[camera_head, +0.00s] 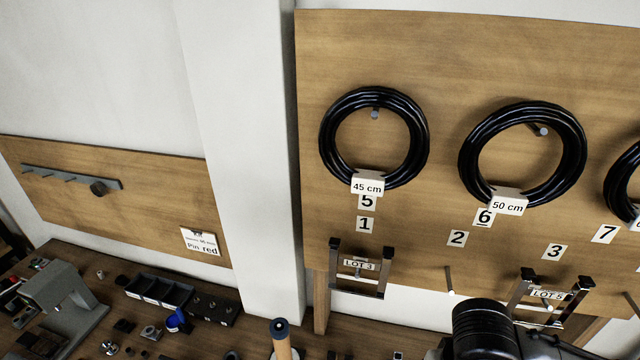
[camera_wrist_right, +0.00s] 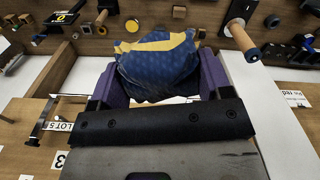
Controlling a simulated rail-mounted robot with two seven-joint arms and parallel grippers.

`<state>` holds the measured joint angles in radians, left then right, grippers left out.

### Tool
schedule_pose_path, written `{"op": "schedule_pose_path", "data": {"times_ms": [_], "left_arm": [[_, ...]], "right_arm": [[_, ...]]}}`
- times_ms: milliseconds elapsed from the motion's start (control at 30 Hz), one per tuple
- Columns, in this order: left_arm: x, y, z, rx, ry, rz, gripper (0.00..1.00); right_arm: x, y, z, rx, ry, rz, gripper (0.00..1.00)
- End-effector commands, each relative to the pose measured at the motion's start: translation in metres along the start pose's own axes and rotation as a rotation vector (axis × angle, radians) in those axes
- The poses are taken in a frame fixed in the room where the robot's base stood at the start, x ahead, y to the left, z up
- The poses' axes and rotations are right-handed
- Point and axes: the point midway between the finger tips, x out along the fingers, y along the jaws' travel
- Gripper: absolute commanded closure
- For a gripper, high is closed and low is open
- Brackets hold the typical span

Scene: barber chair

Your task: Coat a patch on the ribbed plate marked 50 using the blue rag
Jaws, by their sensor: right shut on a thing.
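My right gripper (camera_wrist_right: 158,75) shows in the right wrist view, its purple fingers shut on the blue rag (camera_wrist_right: 155,72). The rag is dark blue with a yellow band and bunches up between and beyond the fingers. A dark piece with a yellow marking (camera_wrist_right: 66,18) lies at the upper left of the wrist view, apart from the rag. I cannot read the marking or tell whether it is the ribbed plate. No plate clearly marked 50 shows in the head view. My left gripper is not in view.
Coiled black hoses (camera_head: 374,138) hang on a wooden board, with metal hangers (camera_head: 357,268) below. A wooden handle (camera_wrist_right: 243,40) stands up near the rag. Black bins (camera_head: 157,291), a grey machine (camera_head: 62,298) and small parts crowd the bench at the left.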

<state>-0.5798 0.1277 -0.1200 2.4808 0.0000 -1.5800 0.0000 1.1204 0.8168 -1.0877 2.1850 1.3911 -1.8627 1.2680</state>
Motion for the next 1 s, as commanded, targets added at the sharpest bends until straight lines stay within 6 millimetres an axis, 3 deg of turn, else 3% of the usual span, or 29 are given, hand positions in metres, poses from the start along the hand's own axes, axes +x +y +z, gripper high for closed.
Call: {"op": "schedule_pose_path", "data": {"times_ms": [33,200,400,667,767,867,1000], "left_arm": [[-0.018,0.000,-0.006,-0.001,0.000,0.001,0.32],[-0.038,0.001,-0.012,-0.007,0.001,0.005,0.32],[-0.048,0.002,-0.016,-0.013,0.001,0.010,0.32],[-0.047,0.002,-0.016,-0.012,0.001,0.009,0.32],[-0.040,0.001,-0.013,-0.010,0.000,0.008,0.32],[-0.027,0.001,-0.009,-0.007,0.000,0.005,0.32],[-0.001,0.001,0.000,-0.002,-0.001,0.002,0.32]], "right_arm": [[-0.018,0.000,0.003,-0.002,-0.001,0.000,0.47],[-0.036,0.000,0.010,-0.002,-0.003,-0.002,0.47],[-0.046,0.001,0.015,-0.001,-0.004,-0.003,0.47],[-0.043,0.001,0.017,-0.001,-0.005,-0.003,0.47],[-0.030,0.001,0.020,-0.002,-0.006,-0.002,0.47],[-0.002,-0.001,0.029,-0.006,-0.009,-0.002,0.47],[0.055,-0.011,0.050,-0.026,-0.013,-0.004,0.47]]}}
